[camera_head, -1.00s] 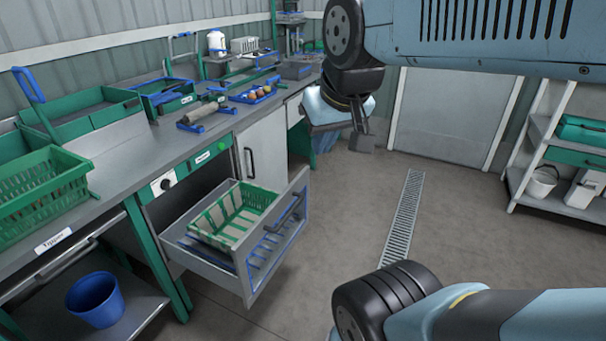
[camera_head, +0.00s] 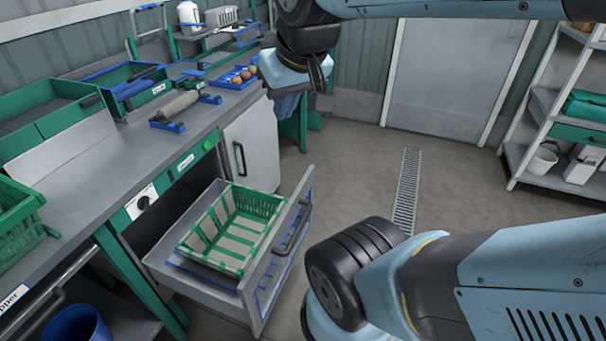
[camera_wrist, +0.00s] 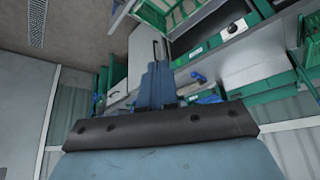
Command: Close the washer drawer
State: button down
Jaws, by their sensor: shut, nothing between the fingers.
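The washer drawer (camera_head: 198,285) stands pulled out below the counter, with a dark handle (camera_head: 293,227) on its front panel. A green slatted crate (camera_head: 213,263) lies inside it. My gripper (camera_head: 319,80) hangs beyond the drawer in the head view, above the floor near the far end of the counter. It is shut, empty and apart from the drawer. In the wrist view, my gripper's fingers (camera_wrist: 159,48) point towards the counter side. Part of a green slatted crate (camera_wrist: 172,14) shows at the top there.
A white cabinet door (camera_head: 252,150) stands just beyond the drawer, under the counter (camera_head: 95,180). A blue bucket (camera_head: 76,325) is at the lower left. The floor with a drain grate (camera_head: 406,190) is clear to the right. A shelf (camera_head: 535,172) stands at the far right.

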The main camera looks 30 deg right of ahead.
jog(key=shift+w, duration=0.15)
jog(key=w+d+f+m+g+y, duration=0.35)
jog(key=w+d+f+m, duration=0.35)
jog(key=f, duration=0.3)
jog(key=w+d+f+m+g+y, duration=0.2)
jog(key=w+d+f+m+y, duration=0.3)
jog(key=w+d+f, duration=0.4)
jog(key=d+f+m+t+y, duration=0.2)
jog(key=d+f+m+t, duration=0.15)
jog(key=f, duration=0.35)
jog(key=d+f+m+t+y, duration=0.2)
jog(key=d+f+m, duration=0.2)
jog(key=f, duration=0.3)
jog(key=m+t+h, duration=0.2)
jog(key=m+t, duration=0.7)
send_near(310, 183)
jog(key=shift+y, duration=0.25)
jog(key=x, duration=0.7)
jog(key=shift+d+f, duration=0.1)
